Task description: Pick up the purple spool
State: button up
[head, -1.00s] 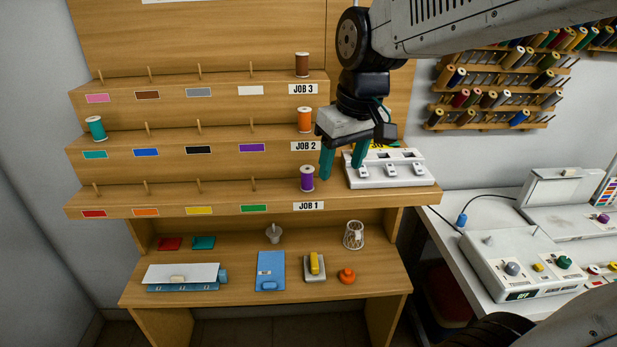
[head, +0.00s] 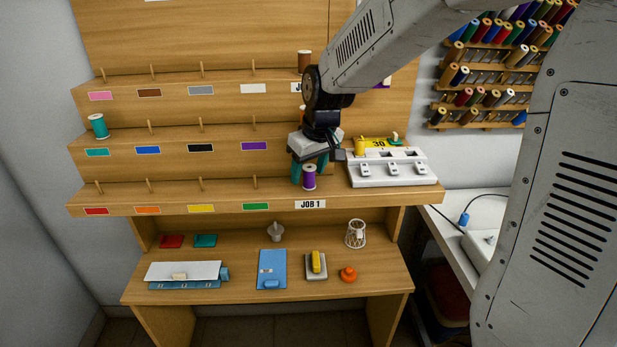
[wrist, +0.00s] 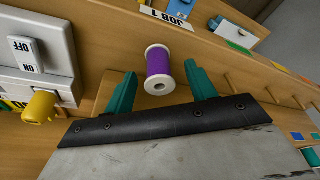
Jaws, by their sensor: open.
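The purple spool (head: 309,178) stands upright on the lowest shelf, just above the JOB 1 label. It has white ends, and it also shows in the wrist view (wrist: 159,69). My gripper (head: 308,172) is at the spool, with its green fingers behind and to the side of it in the head view. In the wrist view my gripper (wrist: 160,84) is open, with one finger on each side of the spool and a gap on both sides. The spool sits near the fingertips and is not held.
An orange spool is mostly hidden behind my arm. A teal spool (head: 98,126) stands far left on the middle shelf. Thin pegs line the shelves.

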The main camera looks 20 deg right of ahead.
jog(key=shift+f, duration=0.15)
jog(key=c, duration=1.1)
jog(key=shift+o, duration=0.2)
notch_tip(320, 180, up, 10)
